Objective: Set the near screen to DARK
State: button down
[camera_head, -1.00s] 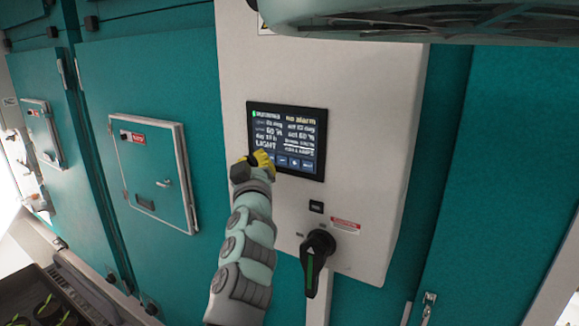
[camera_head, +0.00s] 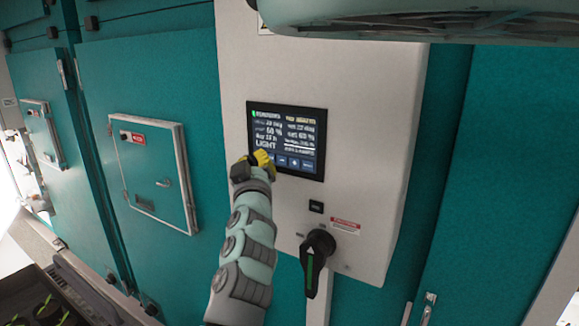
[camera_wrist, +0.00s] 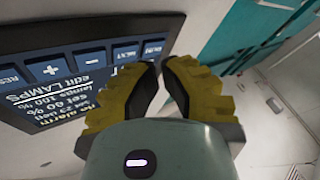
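The near screen (camera_head: 287,138) is a dark panel on a pale cabinet in the head view, with white text and the large word LIGHT at its lower left. It also shows upside down in the wrist view (camera_wrist: 50,98), where I read "edit LAMPS", "lamps 100 %" and "no alarm". Along its edge are blue keys, among them a plus key (camera_wrist: 51,70), a minus key (camera_wrist: 88,60) and a NEXT key (camera_wrist: 125,53). My gripper (camera_wrist: 161,66) has yellow fingers with tips nearly together and nothing between them. It is at the screen's lower left; contact cannot be told.
Below the screen are a small black switch (camera_head: 316,207) and a black rotary handle (camera_head: 317,255) with a green mark. A teal door hatch (camera_head: 155,185) is at the left. A tray (camera_head: 45,290) with small plants is at the lower left.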

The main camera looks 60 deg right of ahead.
jog(key=shift+w+d+b, duration=0.1)
jog(key=shift+d+b, duration=0.55)
jog(key=shift+b, duration=0.15)
dwell(0.6)
jog(key=shift+a, duration=0.1)
jog(key=shift+a+p, duration=0.4)
jog(key=shift+a, duration=0.2)
jog(key=a+p, duration=0.2)
jog(key=a, duration=0.1)
jog(key=a+p, duration=0.1)
jog(key=a, duration=0.1)
jog(key=shift+s, duration=0.25)
dwell(0.3)
dwell(0.7)
jog(key=c, duration=1.7)
grip_release()
grip_shut()
